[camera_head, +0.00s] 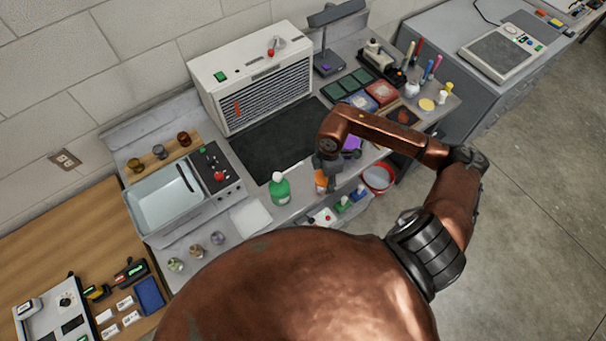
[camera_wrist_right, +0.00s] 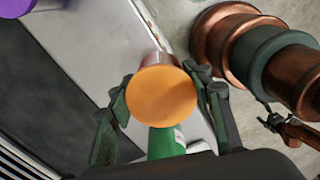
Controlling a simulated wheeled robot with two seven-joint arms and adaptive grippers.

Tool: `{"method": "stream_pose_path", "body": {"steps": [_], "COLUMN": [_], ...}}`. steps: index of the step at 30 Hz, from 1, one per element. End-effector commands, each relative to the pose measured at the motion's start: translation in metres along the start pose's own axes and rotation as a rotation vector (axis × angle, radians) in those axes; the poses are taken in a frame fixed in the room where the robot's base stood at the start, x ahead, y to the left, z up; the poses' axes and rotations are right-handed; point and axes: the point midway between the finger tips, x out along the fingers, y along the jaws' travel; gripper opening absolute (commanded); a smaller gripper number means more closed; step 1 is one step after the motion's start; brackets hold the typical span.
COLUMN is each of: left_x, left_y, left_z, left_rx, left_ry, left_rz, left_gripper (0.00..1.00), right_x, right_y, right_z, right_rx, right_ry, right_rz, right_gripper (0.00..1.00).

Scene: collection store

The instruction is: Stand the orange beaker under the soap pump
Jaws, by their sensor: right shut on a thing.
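The orange beaker (camera_head: 320,181) is in my right gripper (camera_head: 328,178), above the grey counter near its front edge. In the right wrist view the beaker (camera_wrist_right: 162,96) shows as a round orange face between the two dark fingers of the gripper (camera_wrist_right: 164,88), which are shut on it. The soap pump, a green bottle with a pale top (camera_head: 279,188), stands on the counter just left of the beaker. Its green body (camera_wrist_right: 166,142) shows partly behind the beaker in the wrist view. My left gripper is not in view.
A white square plate (camera_head: 251,218) lies left of the bottle. A dark mat (camera_head: 262,145) lies behind it. A purple object (camera_head: 352,146) and a red-rimmed bucket (camera_head: 378,178) are to the right. A sink (camera_head: 166,204) is at the left.

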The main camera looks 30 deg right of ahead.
Motion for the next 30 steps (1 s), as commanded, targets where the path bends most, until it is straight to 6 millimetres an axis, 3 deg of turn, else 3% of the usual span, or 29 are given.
{"method": "stream_pose_path", "body": {"steps": [6, 12, 17, 24, 30], "left_x": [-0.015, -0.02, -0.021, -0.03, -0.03], "left_y": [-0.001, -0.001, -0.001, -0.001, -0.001], "left_z": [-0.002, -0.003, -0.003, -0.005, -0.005], "left_rx": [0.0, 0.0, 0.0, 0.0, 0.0], "left_ry": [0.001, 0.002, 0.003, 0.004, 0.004], "left_rz": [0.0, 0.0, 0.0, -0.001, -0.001], "left_gripper": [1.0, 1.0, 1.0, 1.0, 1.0], "right_x": [-0.004, -0.002, 0.004, 0.031, 0.035], "right_y": [0.036, 0.054, 0.057, 0.056, 0.057], "right_z": [-0.041, -0.06, -0.062, -0.061, -0.061], "right_rx": [-0.003, -0.004, -0.003, -0.004, -0.004], "right_ry": [0.004, 0.001, -0.002, -0.001, -0.001], "right_rz": [0.001, 0.0, -0.002, -0.002, 0.001], "right_gripper": [0.2, 0.2, 0.2, 0.2, 0.2]}}
